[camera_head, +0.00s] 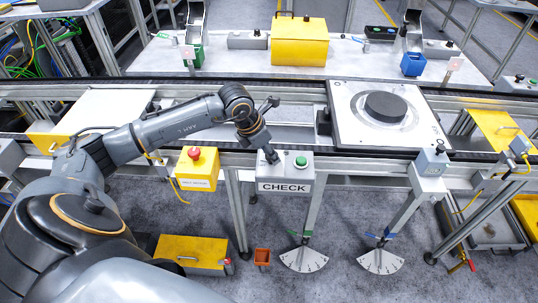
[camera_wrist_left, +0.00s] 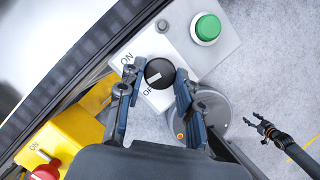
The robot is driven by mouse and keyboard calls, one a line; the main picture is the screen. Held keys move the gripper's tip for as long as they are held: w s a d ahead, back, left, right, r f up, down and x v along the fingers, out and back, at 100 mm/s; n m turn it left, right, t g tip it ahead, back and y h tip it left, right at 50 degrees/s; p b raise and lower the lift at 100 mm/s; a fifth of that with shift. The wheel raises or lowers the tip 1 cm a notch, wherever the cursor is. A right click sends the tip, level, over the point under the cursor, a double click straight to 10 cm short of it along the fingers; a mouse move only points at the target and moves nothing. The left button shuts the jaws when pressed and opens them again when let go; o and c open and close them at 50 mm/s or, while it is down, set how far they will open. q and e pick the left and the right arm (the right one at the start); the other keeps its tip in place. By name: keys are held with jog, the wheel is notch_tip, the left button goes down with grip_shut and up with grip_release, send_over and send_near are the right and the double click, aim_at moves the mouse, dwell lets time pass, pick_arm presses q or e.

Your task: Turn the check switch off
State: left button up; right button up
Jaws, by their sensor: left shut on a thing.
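The check switch is a round black knob (camera_wrist_left: 159,73) with a pale mark, on the grey CHECK box (camera_head: 284,187) at the conveyor's front edge. ON and partly covered OFF labels show beside it in the left wrist view. The mark slants on the knob; its exact setting is hard to tell. My left gripper (camera_head: 270,156) reaches down to the box, left of its green button (camera_head: 301,161), and is shut on the knob, a finger on each side. In the head view it hides the knob. My right gripper (camera_wrist_left: 256,122) hangs away from the box, fingers apart and empty.
A yellow box with a red emergency button (camera_head: 195,153) is left of the CHECK box. A plate with a black disc (camera_head: 385,106) sits on the conveyor to the right. Two white fan-shaped dials (camera_head: 304,260) are below. A yellow bin (camera_head: 299,42) stands on the far table.

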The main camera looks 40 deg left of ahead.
pick_arm(q)
jog(key=shift+n+y+b, duration=0.4)
jog(key=shift+n+b, duration=0.3)
jog(key=shift+n, duration=0.4)
jog(key=o, duration=1.1)
jog(key=shift+r, duration=0.1)
jog(key=v, duration=1.2)
jog(key=shift+s+d, duration=0.1)
jog(key=shift+d, duration=0.05)
